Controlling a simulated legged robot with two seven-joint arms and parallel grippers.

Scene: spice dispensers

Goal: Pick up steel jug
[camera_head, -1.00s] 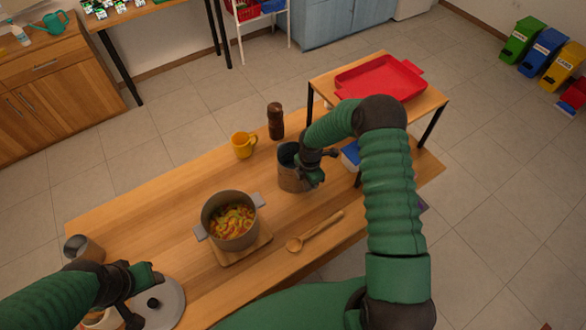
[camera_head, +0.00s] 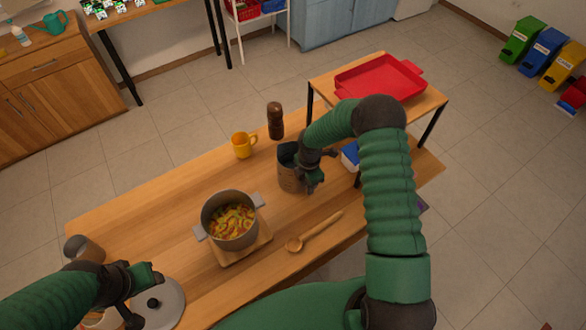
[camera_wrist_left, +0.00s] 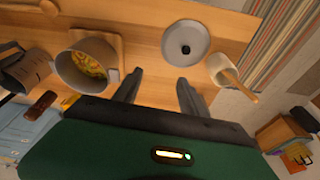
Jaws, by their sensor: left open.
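The steel jug (camera_head: 290,170) stands upright on the wooden table, right of the pot. It is a grey metal vessel with a dark open top. My right gripper (camera_head: 316,170) is at its right side, with its fingers apart. It covers part of the jug's right side, and I cannot tell whether it touches. The jug also shows at the left edge of the left wrist view (camera_wrist_left: 30,68). My left gripper (camera_head: 143,285) is open and empty near the pot lid. Its two fingers show apart in the left wrist view (camera_wrist_left: 158,85).
A pot of food (camera_head: 230,222) sits on a wooden board. A wooden spoon (camera_head: 315,232), yellow mug (camera_head: 243,146), brown grinder (camera_head: 275,120) and pot lid (camera_head: 165,300) are on the table. A metal canister (camera_head: 84,249) stands at the left. A red tray (camera_head: 380,78) rests on a raised shelf.

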